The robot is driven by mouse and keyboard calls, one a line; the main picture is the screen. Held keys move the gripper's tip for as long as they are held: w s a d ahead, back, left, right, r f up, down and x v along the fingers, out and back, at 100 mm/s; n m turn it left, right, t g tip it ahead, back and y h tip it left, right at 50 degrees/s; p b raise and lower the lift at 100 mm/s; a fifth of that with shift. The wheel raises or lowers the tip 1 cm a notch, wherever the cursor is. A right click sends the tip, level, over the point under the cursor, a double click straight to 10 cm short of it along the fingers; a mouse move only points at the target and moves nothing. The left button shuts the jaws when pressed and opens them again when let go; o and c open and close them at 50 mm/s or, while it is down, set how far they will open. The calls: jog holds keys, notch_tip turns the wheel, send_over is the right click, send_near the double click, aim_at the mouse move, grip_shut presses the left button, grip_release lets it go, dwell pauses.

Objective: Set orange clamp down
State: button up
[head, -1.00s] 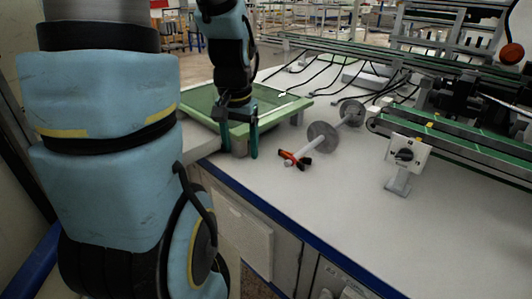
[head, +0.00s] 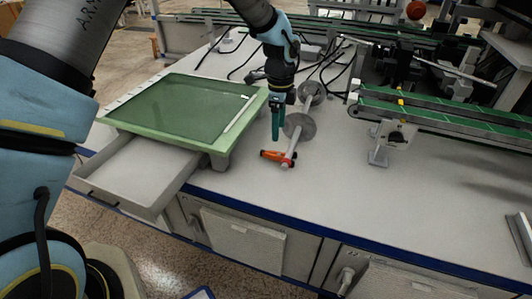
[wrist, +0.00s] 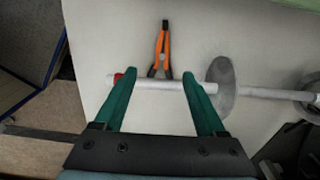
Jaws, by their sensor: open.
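The orange clamp (head: 271,156), orange with black ends, lies on the white worktop at the near end of a pale rod. In the wrist view the clamp (wrist: 163,47) lies just beyond the rod, its lower black end close to or touching it. My gripper (head: 277,138) points down just above the clamp and rod end. In the wrist view my gripper (wrist: 157,78) has its two green fingers spread wide with nothing held between them. The clamp is ahead of the fingertips, apart from them.
The pale rod (wrist: 180,86) carries grey discs (head: 299,126). A green-topped frame (head: 170,108) stands left, above an open drawer (head: 137,177). A switch box (head: 393,136) on a stand and a green conveyor (head: 440,118) are at right.

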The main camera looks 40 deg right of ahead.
send_over(280, 154)
jog(key=f, duration=0.3)
jog(key=a+f, duration=0.1)
jog(key=shift+w+f, duration=0.15)
jog(key=shift+f, duration=0.25)
jog(key=f, duration=0.4)
jog(key=shift+s+d, duration=0.2)
jog(key=shift+d, duration=0.2)
jog(key=shift+f+p, duration=0.3)
jog(key=shift+f, duration=0.35)
jog(key=shift+c, duration=0.4)
grip_shut()
